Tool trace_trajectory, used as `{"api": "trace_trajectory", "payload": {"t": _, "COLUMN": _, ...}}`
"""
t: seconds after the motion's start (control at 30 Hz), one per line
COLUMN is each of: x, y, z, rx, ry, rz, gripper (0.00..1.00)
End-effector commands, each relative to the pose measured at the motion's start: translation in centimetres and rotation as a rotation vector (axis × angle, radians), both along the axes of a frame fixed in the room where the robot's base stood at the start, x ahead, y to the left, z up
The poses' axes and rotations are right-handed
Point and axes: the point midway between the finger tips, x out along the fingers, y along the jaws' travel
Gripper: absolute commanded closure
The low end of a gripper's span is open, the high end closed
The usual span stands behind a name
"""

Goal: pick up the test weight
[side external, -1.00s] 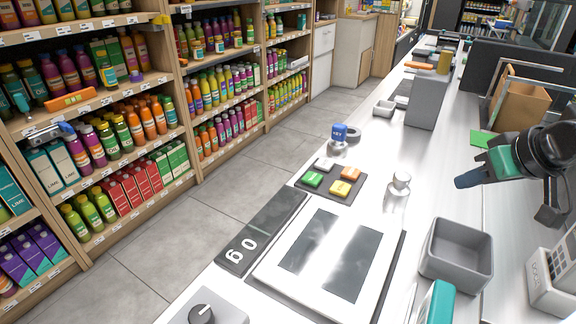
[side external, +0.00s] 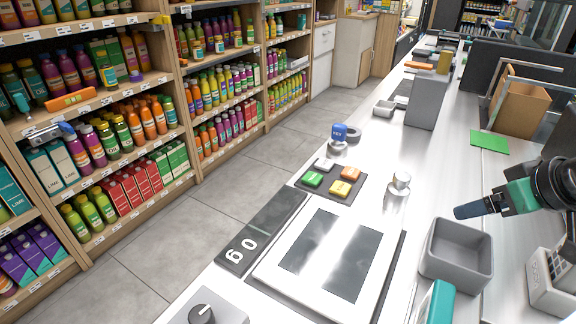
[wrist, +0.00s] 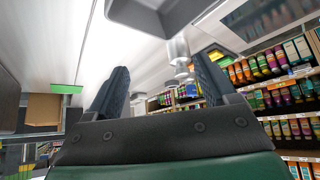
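The test weight appears to be the shiny silver knobbed cylinder (side external: 399,188), upright on the steel counter right of the button pad. In the wrist view a silver knobbed shape (wrist: 179,50), likely the same weight, shows beyond the gap between my fingers, towards the right finger. My gripper (side external: 462,211) is right of the weight and apart from it, above the counter behind the grey bin. In the wrist view the two dark fingers of my gripper (wrist: 160,82) are spread with nothing between them, so it is open.
An open grey bin (side external: 456,270) stands close to my gripper. A scale (side external: 328,255) with a "0g" display lies in front of the weight. A pad with coloured buttons (side external: 332,183) and a blue-topped item (side external: 339,134) are left of it. A green card (side external: 490,142) lies farther back.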

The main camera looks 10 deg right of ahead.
Motion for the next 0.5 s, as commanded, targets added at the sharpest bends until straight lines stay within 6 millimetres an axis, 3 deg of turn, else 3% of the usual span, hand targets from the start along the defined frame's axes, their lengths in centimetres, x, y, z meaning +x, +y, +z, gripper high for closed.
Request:
{"api": "trace_trajectory", "payload": {"t": 0.3, "x": 0.3, "y": 0.0, "z": -0.1, "rx": -0.007, "ry": -0.001, "rz": -0.010, "gripper": 0.23}}
{"api": "trace_trajectory", "payload": {"t": 0.5, "x": 3.2, "y": 0.0, "z": -1.0, "rx": -0.076, "ry": -0.040, "rz": -0.118, "gripper": 0.23}}
